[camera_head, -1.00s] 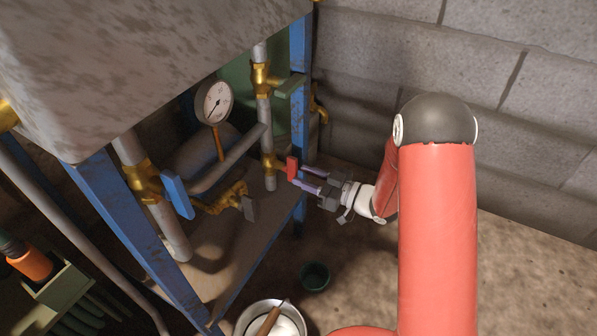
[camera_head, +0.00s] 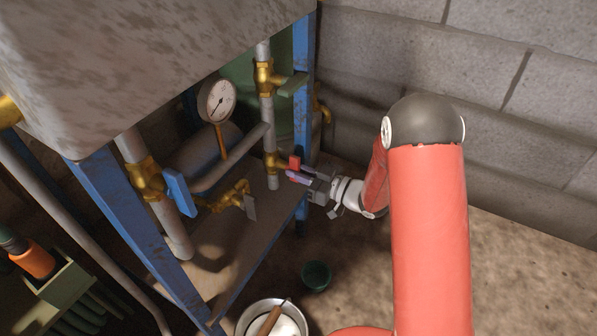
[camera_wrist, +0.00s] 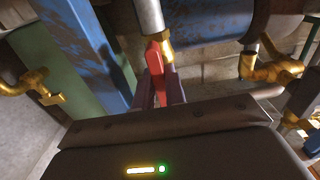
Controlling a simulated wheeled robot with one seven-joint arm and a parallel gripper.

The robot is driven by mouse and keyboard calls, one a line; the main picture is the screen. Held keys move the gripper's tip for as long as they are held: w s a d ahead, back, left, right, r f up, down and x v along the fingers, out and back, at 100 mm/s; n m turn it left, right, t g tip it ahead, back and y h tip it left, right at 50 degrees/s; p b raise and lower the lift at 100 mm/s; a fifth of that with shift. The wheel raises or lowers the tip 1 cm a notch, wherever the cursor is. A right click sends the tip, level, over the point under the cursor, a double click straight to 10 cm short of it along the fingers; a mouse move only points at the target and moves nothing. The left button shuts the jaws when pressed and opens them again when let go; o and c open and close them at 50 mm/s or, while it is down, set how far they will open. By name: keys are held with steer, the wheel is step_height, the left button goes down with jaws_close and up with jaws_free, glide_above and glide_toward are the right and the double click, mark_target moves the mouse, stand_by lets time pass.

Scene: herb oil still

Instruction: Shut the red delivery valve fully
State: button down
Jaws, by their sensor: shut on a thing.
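The red delivery valve handle (camera_head: 294,162) sits on a brass valve body (camera_head: 273,162) low on the grey vertical pipe, beside the blue frame post. My gripper (camera_head: 299,174) reaches it from the right, its fingers at the handle. In the wrist view the red handle (camera_wrist: 156,72) runs down from the brass body (camera_wrist: 166,50) between my two fingers (camera_wrist: 158,92), which are shut on it. The lower end of the handle is partly hidden by the gripper body.
A blue-handled valve (camera_head: 180,192), a grey-handled brass tap (camera_head: 250,206) and a pressure gauge (camera_head: 216,101) are to the left. The blue post (camera_head: 302,120) stands close by.

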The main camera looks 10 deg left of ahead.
steer(key=shift+m, duration=0.3)
steer(key=m+p, duration=0.3)
steer(key=shift+s+r+m, duration=0.1)
steer(key=shift+r+m, duration=0.05)
steer(key=shift+m, duration=0.15)
steer(key=m+p, duration=0.3)
steer(key=m, duration=0.2)
steer(key=shift+s+m, duration=0.1)
steer(key=shift+m, duration=0.2)
steer(key=m+p, duration=0.3)
steer(key=m, duration=0.1)
steer(key=shift+r, duration=0.1)
steer(key=shift+s+m+p, duration=0.1)
steer(key=shift+m+p, duration=0.75)
steer(key=shift+m, duration=1.35)
steer(key=c, duration=1.5)
jaws_free()
steer(key=shift+o, duration=0.2)
